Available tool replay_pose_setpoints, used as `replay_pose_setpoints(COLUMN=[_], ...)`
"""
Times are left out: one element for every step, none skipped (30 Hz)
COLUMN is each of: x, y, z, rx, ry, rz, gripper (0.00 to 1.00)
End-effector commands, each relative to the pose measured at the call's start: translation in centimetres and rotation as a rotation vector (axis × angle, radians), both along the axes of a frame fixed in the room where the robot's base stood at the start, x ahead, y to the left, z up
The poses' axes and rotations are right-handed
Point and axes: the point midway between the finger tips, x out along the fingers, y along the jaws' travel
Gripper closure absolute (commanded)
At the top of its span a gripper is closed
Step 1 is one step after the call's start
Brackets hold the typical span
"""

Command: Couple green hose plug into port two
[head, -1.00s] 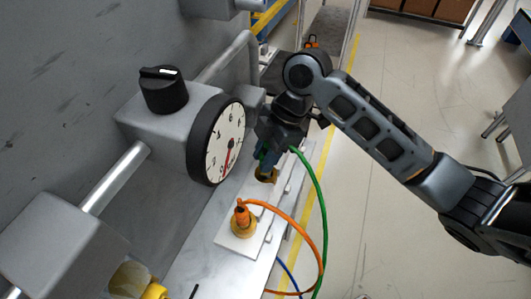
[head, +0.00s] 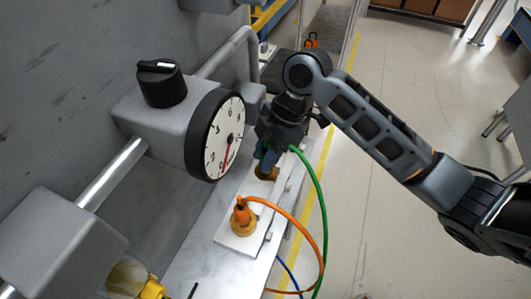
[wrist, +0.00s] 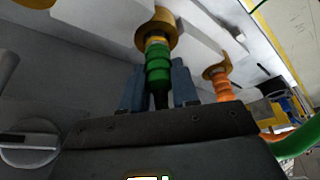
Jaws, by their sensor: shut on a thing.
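My gripper (head: 268,158) points down over a brass port (head: 266,174) on the white plate (head: 225,238). In the wrist view my gripper's blue fingers (wrist: 158,85) are shut on the ribbed green hose plug (wrist: 158,65), one finger on each side. The plug's nose is at the brass port (wrist: 155,32) and looks in line with it. How deep it sits cannot be told. The green hose (head: 319,190) loops out to the right. An orange plug (head: 241,216) sits in the neighbouring brass port, and also shows in the wrist view (wrist: 220,88).
A round dial gauge (head: 217,140) and a grey box with a black knob (head: 160,83) stand left of my gripper. The orange hose (head: 305,232) curves near the green one. A blue hose (head: 288,272) hangs below. Open floor lies to the right.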

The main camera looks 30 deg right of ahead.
Motion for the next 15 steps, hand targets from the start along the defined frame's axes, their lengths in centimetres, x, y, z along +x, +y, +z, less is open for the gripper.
replay_pose_setpoints(x=[0.01,0.01,0.01,0.01,0.01,0.01,0.01,0.01,0.01,0.01,0.01,0.01,0.01,0.01,0.01], y=[-0.01,0.0,-0.01,-0.01,0.0,0.0,0.0,-0.01,-0.01,-0.01,-0.01,-0.01,-0.01,0.0,-0.01], z=[-0.06,-0.08,-0.11,-0.13,-0.15,-0.18,-0.21,-0.23,-0.25,-0.27,-0.3,-0.33,-0.35,-0.37,-0.4], rx=[0.0,0.0,0.0,0.0,0.0,0.0,0.0,0.0,0.0,0.0,0.0,0.0,0.0,0.0,0.0], ry=[0.0,0.0,0.0,0.0,0.0,0.0,0.0,0.0,0.0,0.0,0.0,0.0,0.0,0.0,0.0], rz=[0.0,0.0,0.0,0.0,0.0,0.0,0.0,0.0,0.0,0.0,0.0,0.0,0.0,0.0,0.0], gripper=[1.0,1.0,1.0,1.0,1.0,1.0,1.0,1.0,1.0,1.0,1.0,1.0,1.0,1.0,1.0])
